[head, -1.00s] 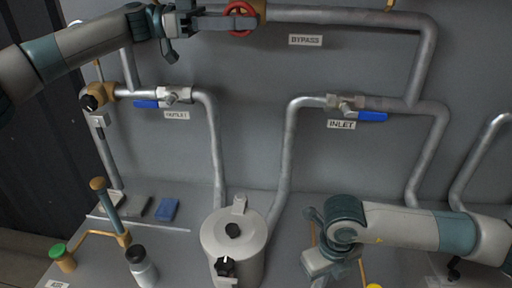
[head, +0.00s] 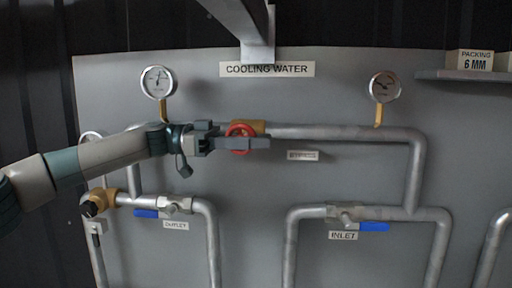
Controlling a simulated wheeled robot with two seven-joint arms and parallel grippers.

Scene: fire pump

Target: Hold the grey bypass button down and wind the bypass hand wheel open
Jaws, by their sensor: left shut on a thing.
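My left gripper (head: 252,143) reaches in from the left and is shut on the wheel. Its grey fingers cross the lower part of the wheel and hide some of it. The grey bypass button is not in this view, and neither is my right gripper.
Two gauges (head: 158,82) (head: 385,87) stand above the bypass pipe (head: 345,133). Below are the blue-handled outlet valve (head: 174,206) and inlet valve (head: 345,214). A grey beam (head: 235,18) hangs at the top. A shelf (head: 462,76) with a packing box is at the right.

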